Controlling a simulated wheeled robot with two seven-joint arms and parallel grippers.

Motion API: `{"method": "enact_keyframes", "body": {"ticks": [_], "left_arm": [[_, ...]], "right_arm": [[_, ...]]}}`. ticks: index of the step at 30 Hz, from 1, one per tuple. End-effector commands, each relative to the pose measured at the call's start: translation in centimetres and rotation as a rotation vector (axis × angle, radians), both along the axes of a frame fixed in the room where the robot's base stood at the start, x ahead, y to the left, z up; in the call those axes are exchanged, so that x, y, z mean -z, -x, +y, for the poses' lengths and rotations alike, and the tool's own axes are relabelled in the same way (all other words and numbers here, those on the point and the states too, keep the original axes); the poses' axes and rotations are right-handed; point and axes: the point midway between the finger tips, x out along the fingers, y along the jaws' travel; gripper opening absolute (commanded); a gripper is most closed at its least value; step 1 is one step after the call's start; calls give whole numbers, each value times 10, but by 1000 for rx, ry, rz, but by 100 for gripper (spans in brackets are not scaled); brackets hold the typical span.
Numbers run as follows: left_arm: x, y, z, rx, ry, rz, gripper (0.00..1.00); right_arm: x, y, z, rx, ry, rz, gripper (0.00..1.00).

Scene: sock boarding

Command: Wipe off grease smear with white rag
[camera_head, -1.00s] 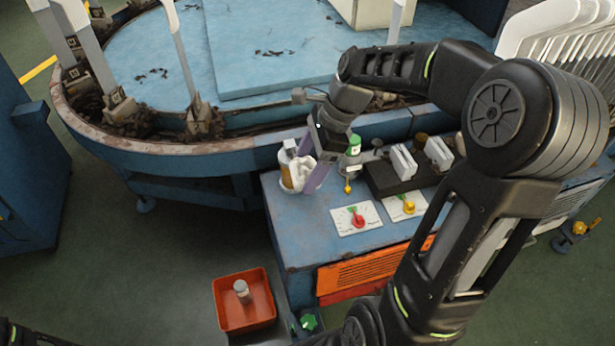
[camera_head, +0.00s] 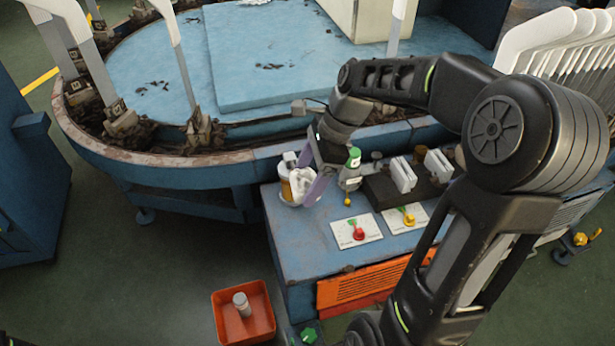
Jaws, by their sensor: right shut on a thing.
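The white rag (camera_head: 300,182) is a small crumpled bundle at the left back corner of the blue cabinet top (camera_head: 300,222). It sits in or over a small round holder, beside an amber jar (camera_head: 285,187). My right gripper (camera_head: 308,188), with purple fingers, reaches down from behind and is shut on the rag. The fingertips and the rag's underside are partly hidden. I cannot make out a grease smear with certainty; a small brownish mark (camera_head: 347,268) shows at the cabinet's front edge. My left gripper is not in view.
A green-capped bottle (camera_head: 353,158) stands just right of the gripper. A red bin (camera_head: 243,335) holding a cylinder stands below. The round machine's rim (camera_head: 190,160) runs behind.

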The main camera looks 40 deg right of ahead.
Motion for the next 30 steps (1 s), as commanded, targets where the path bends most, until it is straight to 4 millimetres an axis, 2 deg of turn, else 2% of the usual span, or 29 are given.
{"method": "enact_keyframes", "body": {"ticks": [3,7,11,14,17,24,27,30], "left_arm": [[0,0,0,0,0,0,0],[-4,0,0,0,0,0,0],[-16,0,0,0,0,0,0],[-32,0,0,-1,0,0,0],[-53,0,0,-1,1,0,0],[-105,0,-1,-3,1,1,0],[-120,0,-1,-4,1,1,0],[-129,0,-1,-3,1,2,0]], "right_arm": [[0,0,0,0,0,0,43],[-1,-2,2,-29,-1,2,43],[-1,-10,8,-162,-2,3,43],[0,-20,19,-359,-4,5,43],[4,-33,35,-630,-6,6,43],[27,-60,88,-1416,-5,6,43],[39,-65,108,-1699,-4,5,43],[49,-67,121,-1896,-2,4,43]]}}
